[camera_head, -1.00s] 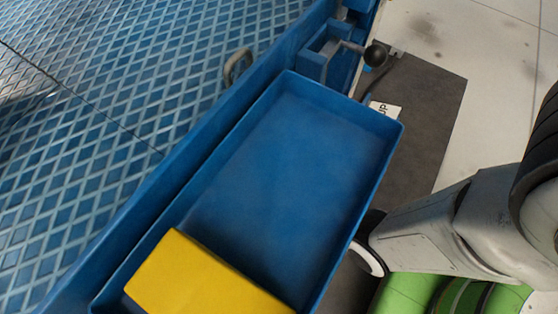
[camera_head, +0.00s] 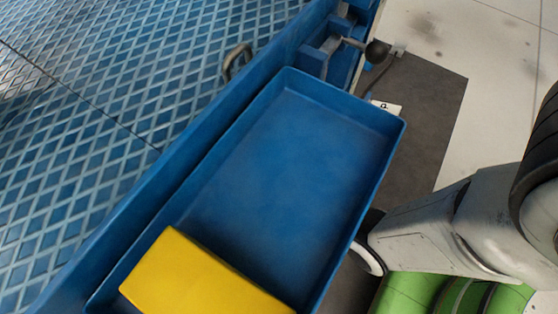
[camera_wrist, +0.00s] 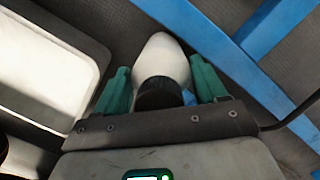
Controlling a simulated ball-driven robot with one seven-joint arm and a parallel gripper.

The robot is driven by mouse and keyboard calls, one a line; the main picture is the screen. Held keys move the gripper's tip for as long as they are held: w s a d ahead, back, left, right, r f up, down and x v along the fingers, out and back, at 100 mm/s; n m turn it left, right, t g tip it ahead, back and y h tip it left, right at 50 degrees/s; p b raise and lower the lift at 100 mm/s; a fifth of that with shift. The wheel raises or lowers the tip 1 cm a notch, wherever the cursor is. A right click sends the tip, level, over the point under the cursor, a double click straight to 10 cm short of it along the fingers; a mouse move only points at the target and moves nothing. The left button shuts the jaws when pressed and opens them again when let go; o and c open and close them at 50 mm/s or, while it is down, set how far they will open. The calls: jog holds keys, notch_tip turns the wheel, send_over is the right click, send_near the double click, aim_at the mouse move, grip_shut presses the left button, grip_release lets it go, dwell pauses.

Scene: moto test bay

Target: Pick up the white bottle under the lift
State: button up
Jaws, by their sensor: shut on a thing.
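The white bottle (camera_wrist: 162,62) shows in the wrist view, between the two green fingers of my gripper (camera_wrist: 163,85). Its dark cap (camera_wrist: 158,94) points toward the gripper's palm. The fingers are shut on the bottle, one on each side. In the head view the bottle and the gripper are hidden; only part of my arm shows at the right. The blue lift (camera_head: 110,90) with its diamond-plate top fills the left of the head view. Blue bars (camera_wrist: 215,45) run close to the bottle's right side in the wrist view.
A blue tray (camera_head: 285,180) holding a yellow block (camera_head: 195,275) is along the lift's edge. A ball-ended lever (camera_head: 376,52) sticks out at the lift's corner. In the wrist view a pale, rounded panel (camera_wrist: 45,65) is at left, and a dark cable (camera_wrist: 295,115) at right.

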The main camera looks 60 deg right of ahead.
jog(key=c, duration=0.5)
jog(key=shift+r, duration=0.1)
